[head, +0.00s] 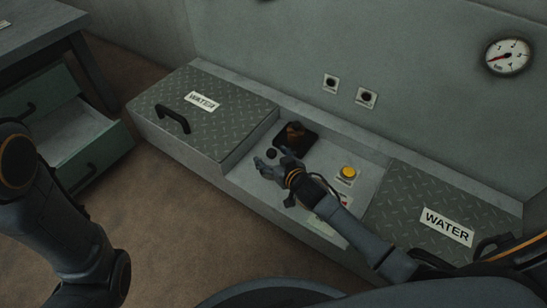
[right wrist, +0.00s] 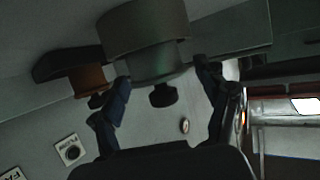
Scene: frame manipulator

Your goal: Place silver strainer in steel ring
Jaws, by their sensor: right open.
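My right gripper (head: 268,171) is open, low over the recessed middle of the bench. In the right wrist view its two fingers (right wrist: 165,95) are spread on either side of a grey-green stepped cylinder (right wrist: 150,62) with a wider band (right wrist: 143,25) and a black knob (right wrist: 162,96). That view is upside down. The knob (head: 271,154) also shows in the head view, just beyond the fingers. I cannot tell which part is the silver strainer or the steel ring. My left gripper is out of view; only its arm shows at the left.
A brown cylinder (head: 295,130) stands on a black plate (head: 310,143) close behind the gripper. A yellow button (head: 348,172) is to the right. Raised WATER lids (head: 230,105) (head: 405,200) flank the recess. An open drawer (head: 75,140) stands at the left.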

